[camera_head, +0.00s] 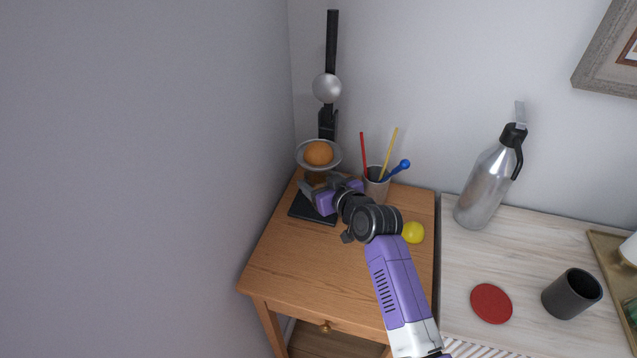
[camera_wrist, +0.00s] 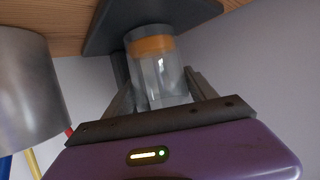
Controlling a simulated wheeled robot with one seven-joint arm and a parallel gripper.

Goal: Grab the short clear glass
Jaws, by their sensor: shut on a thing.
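The short clear glass (camera_wrist: 160,80) shows in the wrist view, with an orange layer at its base end. It is at a dark square plate (camera_wrist: 103,30); I cannot tell whether it touches the plate. My gripper (camera_wrist: 160,88) has one finger on each side of the glass and is shut on it. In the head view my gripper (camera_head: 318,192) is low over the dark plate (camera_head: 313,212), below a pale dish (camera_head: 300,160) holding an orange (camera_head: 318,152). The glass is mostly hidden there.
A black upright with a silver ball (camera_head: 327,88) rises behind the dish. A cup of utensils (camera_head: 376,188) stands close right of my gripper. A yellow fruit (camera_head: 413,232) lies beside my arm. The wooden table (camera_head: 285,265) is clear in front. A wall is close on the left.

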